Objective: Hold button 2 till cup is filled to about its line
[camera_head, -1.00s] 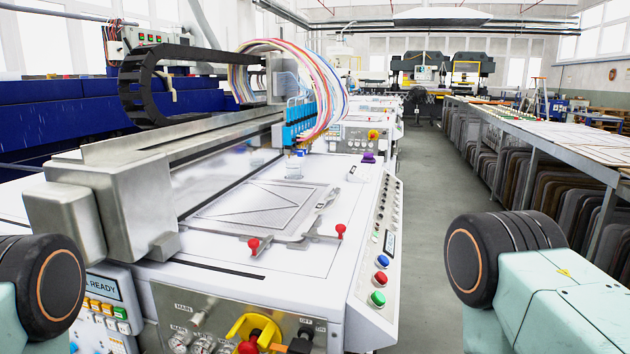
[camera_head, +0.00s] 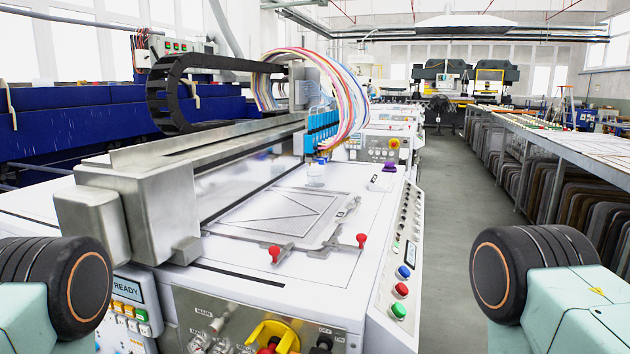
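The nozzle head is a row of blue nozzles (camera_head: 322,132) under a bundle of coloured hoses on the gantry. A small clear cup (camera_head: 316,174) appears to stand on the white machine bed below the nozzles; its line and fill level are too small to tell. A sloping side panel (camera_head: 397,262) carries a column of small buttons and larger blue, red and green ones (camera_head: 398,311); their numbers cannot be read. Parts of both my arms show at the lower left and lower right, apart from the machine. Neither of my grippers is in view.
A flat framed screen (camera_head: 275,218) with red-knobbed clamps (camera_head: 361,240) lies on the bed. A small purple object (camera_head: 388,167) sits near the panel's far end. A grey aisle (camera_head: 445,200) is clear between the machine and the long rack table (camera_head: 570,150) at right.

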